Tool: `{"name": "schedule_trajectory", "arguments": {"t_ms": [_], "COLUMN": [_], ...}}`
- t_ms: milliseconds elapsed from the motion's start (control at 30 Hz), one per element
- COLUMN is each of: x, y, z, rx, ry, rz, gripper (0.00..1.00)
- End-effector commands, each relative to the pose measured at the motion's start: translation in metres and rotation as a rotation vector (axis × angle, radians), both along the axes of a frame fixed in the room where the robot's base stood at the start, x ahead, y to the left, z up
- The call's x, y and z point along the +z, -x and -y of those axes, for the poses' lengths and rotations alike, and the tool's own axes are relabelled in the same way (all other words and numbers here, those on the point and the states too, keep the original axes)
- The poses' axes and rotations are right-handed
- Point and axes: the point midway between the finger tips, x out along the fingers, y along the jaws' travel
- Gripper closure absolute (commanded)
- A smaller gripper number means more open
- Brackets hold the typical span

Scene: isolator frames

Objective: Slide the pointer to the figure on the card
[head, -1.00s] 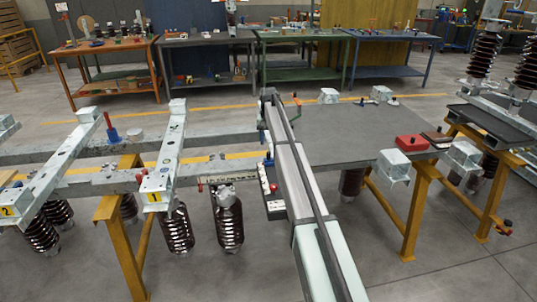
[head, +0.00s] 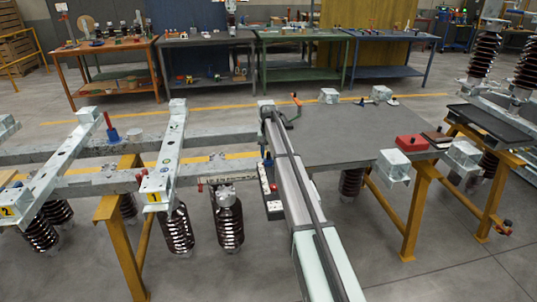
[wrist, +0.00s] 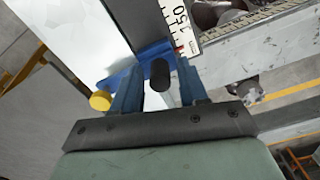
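In the wrist view, my gripper (wrist: 158,88) has two blue fingers standing apart on either side of a black knob (wrist: 159,75). Gaps show between the knob and the fingers, so the gripper looks open around it. A blue pointer piece (wrist: 150,54) lies just past the fingers, beside a white scale (wrist: 187,42) with black marks and the figure 150. A small red mark shows at the scale's edge. In the head view, my arm hides the fingers. I cannot make out the card or its figure.
A yellow knob (wrist: 100,101) is left of the fingers. A grey table (head: 345,133) carries a red box (head: 411,143) right of my arm. Metal beams (head: 120,181) with brown insulators (head: 228,218) are at left. Workbenches stand behind.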

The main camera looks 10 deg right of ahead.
Motion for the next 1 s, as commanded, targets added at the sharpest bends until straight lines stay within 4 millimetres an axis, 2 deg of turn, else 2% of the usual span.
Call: {"name": "schedule_trajectory", "arguments": {"t_ms": [67, 433, 833, 1000], "x": [0.0, 0.0, 0.0, 0.0], "y": [0.0, 0.0, 0.001, 0.015], "z": [0.0, 0.0, 0.0, 0.0], "rx": [0.0, 0.0, 0.0, 0.0], "ry": [0.0, 0.0, 0.001, 0.001], "rz": [0.0, 0.0, 0.0, -0.001], "gripper": [0.65, 1.0, 1.0, 1.0]}}
